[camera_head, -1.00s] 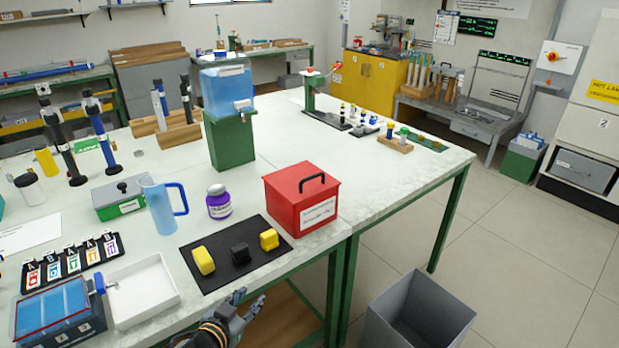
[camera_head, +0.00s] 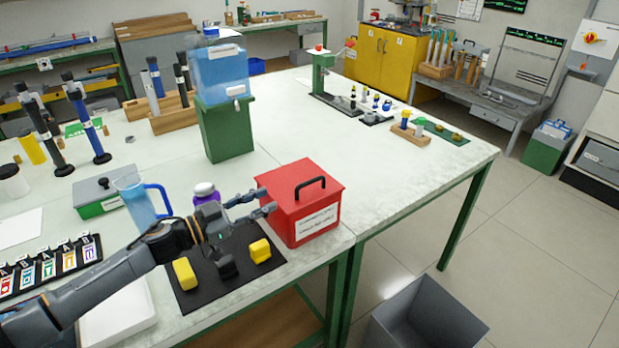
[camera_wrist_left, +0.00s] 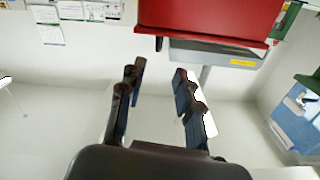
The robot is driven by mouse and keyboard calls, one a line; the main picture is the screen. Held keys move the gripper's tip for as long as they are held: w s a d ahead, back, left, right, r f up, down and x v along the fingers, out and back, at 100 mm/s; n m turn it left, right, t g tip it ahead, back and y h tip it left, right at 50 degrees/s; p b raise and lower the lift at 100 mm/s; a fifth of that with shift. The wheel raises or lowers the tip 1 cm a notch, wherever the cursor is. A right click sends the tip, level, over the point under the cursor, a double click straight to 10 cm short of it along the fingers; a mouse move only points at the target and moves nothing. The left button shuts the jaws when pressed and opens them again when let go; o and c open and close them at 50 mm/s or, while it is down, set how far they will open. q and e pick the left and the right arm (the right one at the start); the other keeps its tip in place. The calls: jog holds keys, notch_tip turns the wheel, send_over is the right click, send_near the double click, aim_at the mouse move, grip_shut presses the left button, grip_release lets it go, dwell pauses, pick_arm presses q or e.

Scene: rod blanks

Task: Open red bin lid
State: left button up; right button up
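The red bin (camera_head: 304,222) stands at the table's front edge, its red lid (camera_head: 285,182) shut, with a black handle (camera_head: 310,184) on top and a white label on its front. My left gripper (camera_head: 268,202) is open and empty, just left of the bin at about lid height. Whether a fingertip touches the bin is unclear. My right gripper is in neither view.
A black mat (camera_head: 212,290) with yellow blocks (camera_head: 184,274) and a black block (camera_head: 227,267) lies below my left arm. A purple jar (camera_head: 206,193) and a blue jug (camera_head: 137,203) stand behind it. A grey open bin (camera_head: 425,320) is on the floor. The table right of the red bin is clear.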

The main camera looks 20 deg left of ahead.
aim_at(307, 183)
pick_arm(q)
jog(key=p+x, duration=0.2)
jog(key=x, duration=0.9)
jog(key=shift+w+d+r, duration=0.15)
jog(key=shift+d, duration=0.25)
jog(key=shift+w+d, duration=0.25)
jog(key=shift+w, duration=0.15)
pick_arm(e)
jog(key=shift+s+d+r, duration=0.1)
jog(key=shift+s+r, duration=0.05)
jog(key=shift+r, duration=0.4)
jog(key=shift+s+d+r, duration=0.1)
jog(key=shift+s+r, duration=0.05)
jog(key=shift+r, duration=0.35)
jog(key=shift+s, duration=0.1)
pick_arm(q)
grip_shut()
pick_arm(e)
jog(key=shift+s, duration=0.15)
